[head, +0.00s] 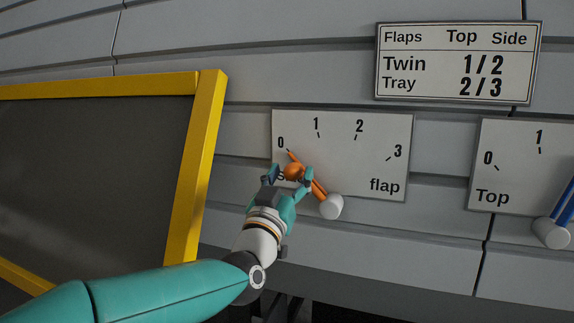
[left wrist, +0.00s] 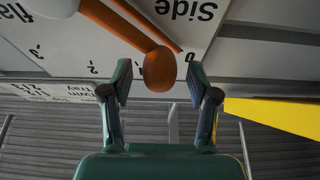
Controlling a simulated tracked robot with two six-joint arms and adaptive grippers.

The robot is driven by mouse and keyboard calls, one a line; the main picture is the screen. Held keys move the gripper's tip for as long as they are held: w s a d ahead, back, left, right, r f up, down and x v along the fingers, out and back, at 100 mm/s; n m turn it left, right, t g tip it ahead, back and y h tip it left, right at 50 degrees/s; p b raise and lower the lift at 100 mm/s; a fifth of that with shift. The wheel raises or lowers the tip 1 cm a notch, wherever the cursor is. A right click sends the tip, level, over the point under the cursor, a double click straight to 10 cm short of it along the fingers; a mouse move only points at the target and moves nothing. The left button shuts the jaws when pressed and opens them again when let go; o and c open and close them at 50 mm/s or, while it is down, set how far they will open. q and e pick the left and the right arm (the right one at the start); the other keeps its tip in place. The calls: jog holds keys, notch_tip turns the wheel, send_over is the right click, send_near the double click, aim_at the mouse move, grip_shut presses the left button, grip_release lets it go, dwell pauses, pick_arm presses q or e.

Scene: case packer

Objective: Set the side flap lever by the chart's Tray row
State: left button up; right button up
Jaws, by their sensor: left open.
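The side flap plate (head: 345,180) has marks 0 to 3, and its first word is partly hidden by my gripper. Its orange lever (head: 318,189) runs up-left from a white hub (head: 331,207), with its pointer tip at 0. My open left gripper (head: 290,175) has a finger on either side of the lever's round orange knob. In the left wrist view the knob (left wrist: 159,69) sits between the fingertips, with a gap showing on both sides. The chart (head: 458,65) reads Twin 1/2 and Tray 2/3 under Top and Side. My right gripper is out of view.
A Top plate (head: 490,198) with a blue lever (head: 565,205) stands to the right, cut off by the frame edge. A yellow frame (head: 197,150) around a dark panel stands left of the side flap plate. The plate's face right of the lever is clear.

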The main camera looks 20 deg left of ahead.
pick_arm(q)
jog(key=shift+w+r, duration=0.15)
jog(key=shift+w, duration=0.3)
grip_shut()
